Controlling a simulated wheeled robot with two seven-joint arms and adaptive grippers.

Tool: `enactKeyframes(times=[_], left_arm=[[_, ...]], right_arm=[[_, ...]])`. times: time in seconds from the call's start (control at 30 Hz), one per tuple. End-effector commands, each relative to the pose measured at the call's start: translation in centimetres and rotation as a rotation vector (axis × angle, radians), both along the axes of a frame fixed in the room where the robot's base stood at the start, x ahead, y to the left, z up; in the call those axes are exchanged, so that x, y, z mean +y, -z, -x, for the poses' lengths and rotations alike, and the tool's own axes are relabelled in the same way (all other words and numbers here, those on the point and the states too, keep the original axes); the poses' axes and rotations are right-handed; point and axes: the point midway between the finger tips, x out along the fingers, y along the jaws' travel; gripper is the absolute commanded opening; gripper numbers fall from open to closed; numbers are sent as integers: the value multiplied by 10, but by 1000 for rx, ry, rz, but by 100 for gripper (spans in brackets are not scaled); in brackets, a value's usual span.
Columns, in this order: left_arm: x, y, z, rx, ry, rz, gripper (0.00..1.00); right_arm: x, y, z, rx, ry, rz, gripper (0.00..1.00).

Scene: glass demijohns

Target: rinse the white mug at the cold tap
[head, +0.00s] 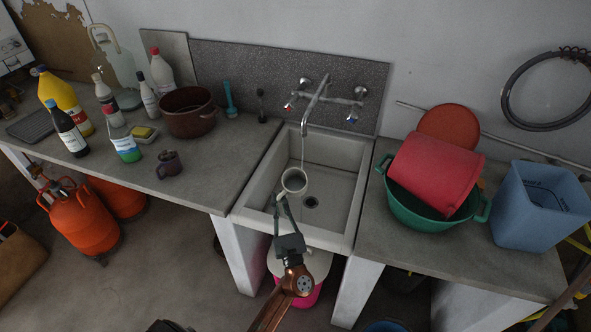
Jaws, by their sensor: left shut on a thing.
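The white mug (294,181) is above the basin of the pale sink (335,157), with its open mouth facing up toward the camera. My left gripper (283,205) reaches in from the bottom of the head view and is shut on the mug's near side. A thin stream of water (303,150) falls from the spout of the wall tap (316,100) down to the mug's mouth. The tap has a blue-marked handle (352,118) on the right and a red-marked one (288,107) on the left. The mug's inside is too small to read. My right gripper is not in view.
A brown pot (189,112), a small dark mug (169,164) and several bottles stand on the left counter. On the right counter, a red tub (435,170) leans in a green basin (407,211) beside a blue bin (538,206). The sink's drain (311,202) is uncovered.

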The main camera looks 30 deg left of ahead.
Motion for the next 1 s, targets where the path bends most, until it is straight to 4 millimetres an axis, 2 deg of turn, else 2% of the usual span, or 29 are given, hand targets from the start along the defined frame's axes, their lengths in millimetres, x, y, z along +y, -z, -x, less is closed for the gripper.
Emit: enactKeyframes(times=[0.43, 1.0], left_arm=[[-1, -3, 2, -1, 0, 0, 0], [-17, -35, 37, -2, 0, -1, 0]], right_arm=[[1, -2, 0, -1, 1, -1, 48], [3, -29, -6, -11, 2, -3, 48]])
